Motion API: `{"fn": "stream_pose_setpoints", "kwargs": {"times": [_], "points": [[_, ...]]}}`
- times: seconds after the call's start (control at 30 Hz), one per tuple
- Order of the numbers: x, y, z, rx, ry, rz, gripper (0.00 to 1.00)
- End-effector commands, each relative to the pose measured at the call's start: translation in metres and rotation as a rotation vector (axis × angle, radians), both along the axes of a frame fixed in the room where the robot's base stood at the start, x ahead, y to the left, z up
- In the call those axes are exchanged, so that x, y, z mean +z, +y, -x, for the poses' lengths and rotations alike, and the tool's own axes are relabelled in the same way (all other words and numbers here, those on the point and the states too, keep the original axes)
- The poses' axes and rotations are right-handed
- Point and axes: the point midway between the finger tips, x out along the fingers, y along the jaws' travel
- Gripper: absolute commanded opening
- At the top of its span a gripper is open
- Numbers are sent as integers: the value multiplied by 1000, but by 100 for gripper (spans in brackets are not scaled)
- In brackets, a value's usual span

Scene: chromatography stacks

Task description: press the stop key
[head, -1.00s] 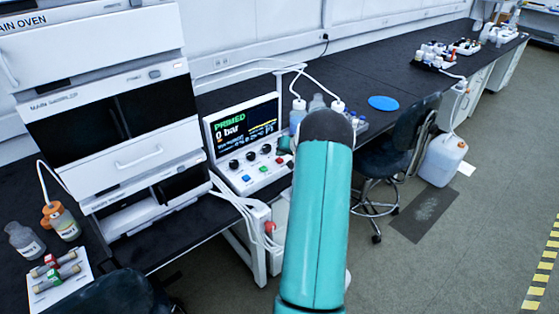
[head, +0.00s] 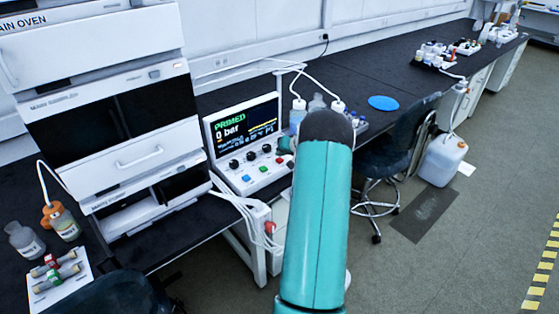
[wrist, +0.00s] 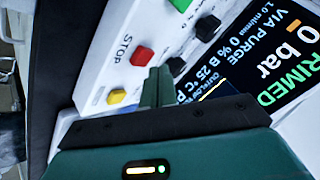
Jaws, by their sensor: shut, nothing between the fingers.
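The stop key is the red key (wrist: 142,56) with the word STOP beside it on a white control panel (wrist: 105,70). It also shows as a small red key (head: 280,160) in the head view. My gripper (wrist: 158,75) is shut and empty. Its fingertips are over the panel close to the red key, between it and a black knob (wrist: 175,66). I cannot tell whether they touch the panel. The yellow key (wrist: 117,96) is near the fingers on the other side. In the head view my arm hides most of the gripper.
The panel's screen (head: 243,128) reads PRIMED. Green (head: 263,169) and blue (head: 246,178) keys lie left of the red key. Bottles (head: 298,115) with tubing stand behind my arm. A white oven stack (head: 110,115) is at left, a chair (head: 400,140) at right.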

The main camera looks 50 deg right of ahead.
Motion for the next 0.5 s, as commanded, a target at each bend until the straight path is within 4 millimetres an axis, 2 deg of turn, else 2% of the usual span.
{"fn": "stream_pose_setpoints", "kwargs": {"times": [0.5], "points": [[-8,0,0,0,0,0,0]]}}
